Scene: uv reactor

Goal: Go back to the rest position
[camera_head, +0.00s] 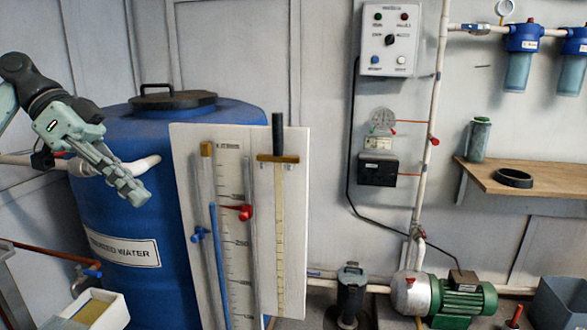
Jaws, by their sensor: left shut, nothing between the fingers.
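My left gripper (128,182) is in the upper left of the head view, on an arm that comes in from the left. Its fingers are together with nothing between them. It hangs in front of the blue water tank (130,240), and I cannot tell how far it is from the tank's wall. My right gripper is not in view.
A white gauge board (262,215) with a blue tube stands right of the gripper. A control box (390,38), blue filters (522,58) and a wooden shelf (545,180) are on the wall. A green pump (460,298) and grey bin (560,302) are low at right.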

